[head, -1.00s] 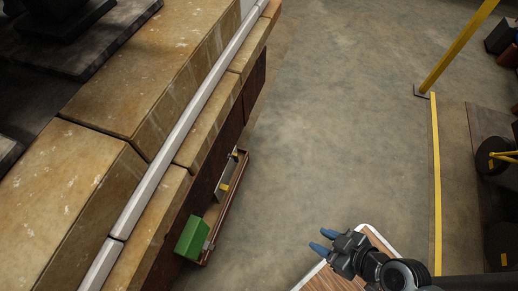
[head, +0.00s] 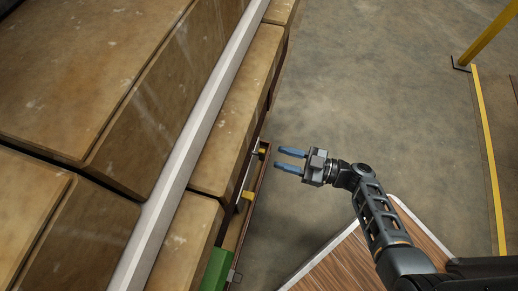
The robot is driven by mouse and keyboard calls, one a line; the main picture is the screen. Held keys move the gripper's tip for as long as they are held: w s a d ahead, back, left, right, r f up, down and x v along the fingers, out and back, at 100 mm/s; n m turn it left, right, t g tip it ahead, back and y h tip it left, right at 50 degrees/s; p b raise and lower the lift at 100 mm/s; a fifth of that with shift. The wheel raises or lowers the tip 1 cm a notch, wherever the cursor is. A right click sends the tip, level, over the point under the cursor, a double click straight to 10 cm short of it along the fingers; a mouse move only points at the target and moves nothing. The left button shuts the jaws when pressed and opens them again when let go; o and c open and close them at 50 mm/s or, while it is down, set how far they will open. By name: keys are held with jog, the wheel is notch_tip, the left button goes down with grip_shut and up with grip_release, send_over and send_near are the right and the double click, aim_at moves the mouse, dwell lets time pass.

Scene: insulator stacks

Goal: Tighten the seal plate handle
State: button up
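On the side of the tan block structure there is a narrow brown-edged recess (head: 259,187) holding a pale metal plate (head: 243,178). Small yellow parts sit on it, one low (head: 248,195) and one near its upper end (head: 262,151); I cannot tell which is the seal plate handle. My gripper (head: 279,159) has blue fingers that are apart and empty. It points left toward the recess, appearing just right of the upper yellow part, and I cannot tell the distance in depth.
A green block (head: 215,270) sits at the recess's lower end. A white rail (head: 195,155) runs along the tan blocks (head: 80,70). A wood-topped surface (head: 340,265) lies below my arm. Grey floor (head: 360,90) is open to the right, with a yellow post (head: 487,35).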

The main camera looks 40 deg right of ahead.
aim_at(262, 153)
jog(key=b+x, duration=0.1)
jog(key=x, duration=0.6)
jog(key=shift+s, duration=0.1)
grip_shut()
